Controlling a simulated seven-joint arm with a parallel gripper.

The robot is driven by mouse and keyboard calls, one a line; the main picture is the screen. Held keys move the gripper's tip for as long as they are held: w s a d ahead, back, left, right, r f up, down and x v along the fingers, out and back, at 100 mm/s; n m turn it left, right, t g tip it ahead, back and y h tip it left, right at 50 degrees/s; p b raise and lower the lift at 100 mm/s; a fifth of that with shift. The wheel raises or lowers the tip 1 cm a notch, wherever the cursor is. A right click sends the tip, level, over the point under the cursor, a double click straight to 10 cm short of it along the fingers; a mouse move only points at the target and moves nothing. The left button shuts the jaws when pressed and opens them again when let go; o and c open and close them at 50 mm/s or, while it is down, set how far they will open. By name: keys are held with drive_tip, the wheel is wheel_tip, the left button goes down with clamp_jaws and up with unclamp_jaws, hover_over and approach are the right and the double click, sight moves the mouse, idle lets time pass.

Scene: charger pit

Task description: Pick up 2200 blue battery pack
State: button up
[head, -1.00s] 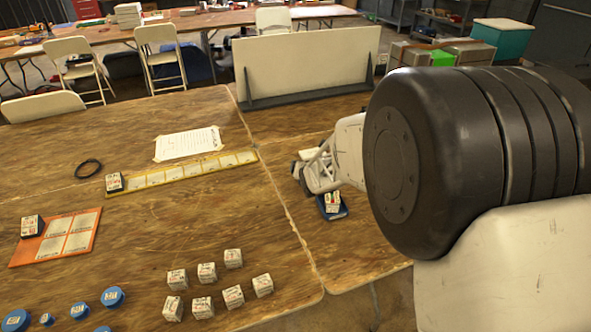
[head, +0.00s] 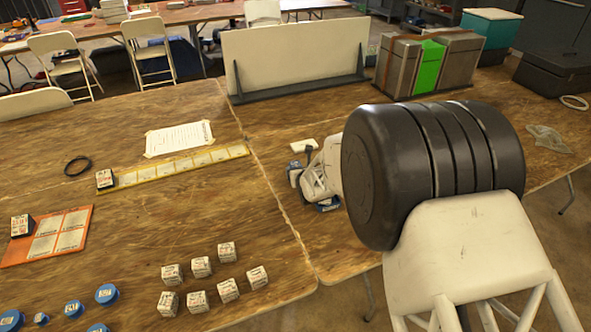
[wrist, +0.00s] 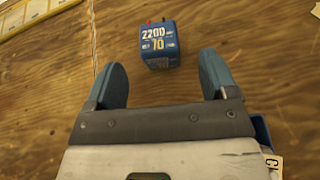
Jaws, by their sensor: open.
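The blue battery pack (wrist: 160,47), printed "2200" and "10", stands on the wooden table at the upper middle of the wrist view. It has red and dark terminals on top. My gripper (wrist: 163,68) is open and empty, with its two blue fingers apart. The pack shows ahead of the fingertips, roughly centred between them, and is not held. In the head view my gripper (head: 297,176) is small and partly hidden behind my arm; I cannot clearly make out the pack there.
A blue tray (head: 327,205) is partly hidden by my arm. A yellow strip (head: 180,168) and orange board (head: 48,236) lie left. Several white cubes (head: 228,289) stand near the front edge. A white panel (head: 295,55) and grey-green boxes (head: 429,68) stand behind.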

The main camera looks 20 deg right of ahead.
sight(296, 166)
drive_tip(key=shift+x, duration=1.1)
drive_tip(key=shift+w, duration=0.15)
drive_tip(key=shift+x, duration=2.5)
drive_tip(key=shift+r, duration=0.1)
drive_tip(key=c, duration=1.1)
